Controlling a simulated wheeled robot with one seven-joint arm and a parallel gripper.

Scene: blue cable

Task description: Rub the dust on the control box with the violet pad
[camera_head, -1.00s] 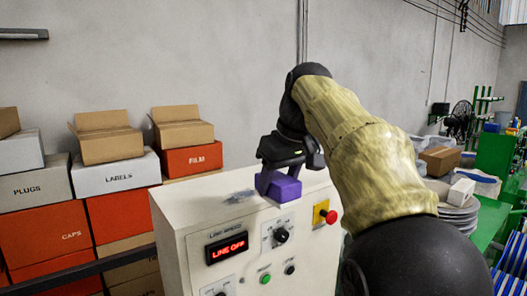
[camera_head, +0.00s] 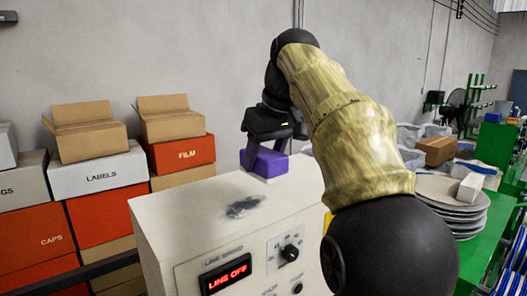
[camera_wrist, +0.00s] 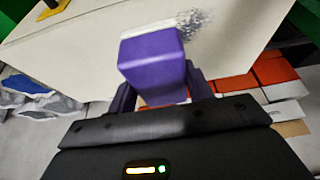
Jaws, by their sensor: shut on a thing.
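The cream control box (camera_head: 180,226) stands in front of me, its front bearing a red "LINE OFF" display and knobs. A dark grey dust patch (camera_head: 243,207) lies on its top face. My gripper (camera_head: 264,152) is shut on the violet pad (camera_head: 266,163) over the back of the top, behind and right of the dust. In the wrist view the pad (camera_wrist: 152,55) sits between the fingers, with the dust (camera_wrist: 196,22) beyond it to the upper right. I cannot tell whether the pad touches the top.
Stacked cardboard, white and red boxes (camera_head: 98,173) stand left of and behind the control box. At right, a green bench (camera_head: 487,228) holds a stack of grey plates (camera_head: 450,205). A grey wall is behind.

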